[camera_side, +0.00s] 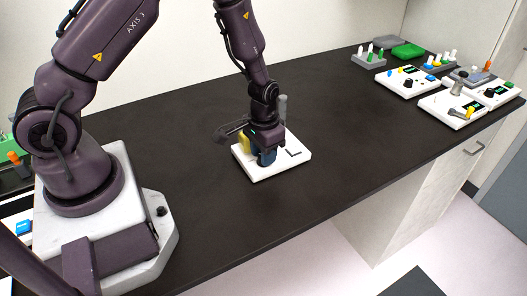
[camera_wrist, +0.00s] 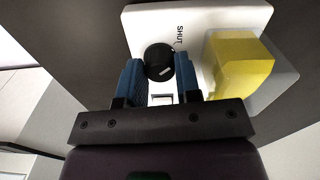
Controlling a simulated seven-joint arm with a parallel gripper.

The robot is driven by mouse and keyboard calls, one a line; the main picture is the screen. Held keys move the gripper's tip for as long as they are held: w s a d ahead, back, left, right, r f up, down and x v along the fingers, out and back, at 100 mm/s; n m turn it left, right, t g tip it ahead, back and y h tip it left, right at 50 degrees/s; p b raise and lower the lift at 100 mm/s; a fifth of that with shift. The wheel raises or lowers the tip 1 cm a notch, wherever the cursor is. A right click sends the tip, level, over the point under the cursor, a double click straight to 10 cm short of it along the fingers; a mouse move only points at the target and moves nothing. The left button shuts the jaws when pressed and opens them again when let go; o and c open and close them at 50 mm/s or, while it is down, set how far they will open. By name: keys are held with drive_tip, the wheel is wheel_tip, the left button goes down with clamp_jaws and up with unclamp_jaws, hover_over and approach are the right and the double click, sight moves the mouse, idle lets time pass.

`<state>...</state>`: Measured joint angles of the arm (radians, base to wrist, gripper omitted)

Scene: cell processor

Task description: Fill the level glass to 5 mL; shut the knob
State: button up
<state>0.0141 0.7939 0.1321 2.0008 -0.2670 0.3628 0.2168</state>
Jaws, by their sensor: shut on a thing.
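A black round knob (camera_wrist: 158,56) sits on a white base plate (camera_wrist: 150,25) in the wrist view. Its pale mark points toward the lower right, away from the printed word SHUT (camera_wrist: 180,35) at its upper right. My gripper (camera_wrist: 159,72) has its two blue fingers on either side of the knob and is shut on it. In the side view my gripper (camera_side: 266,158) points down over the base plate (camera_side: 294,165) and hides the knob. A grey upright cylinder (camera_side: 283,104) rises behind it, possibly the level glass; no liquid level is readable.
A yellow block (camera_wrist: 240,65) stands in a pale housing right of the knob, close to my right finger; it also shows in the side view (camera_side: 244,142). White instrument boxes (camera_side: 452,108) and a grey rack (camera_side: 369,60) stand far right. The dark bench around the plate is clear.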

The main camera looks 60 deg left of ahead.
drive_tip(key=shift+n, duration=0.6)
drive_tip(key=o, duration=0.6)
drive_tip(key=shift+o, duration=0.2)
wheel_tip(320, 180, up, 13)
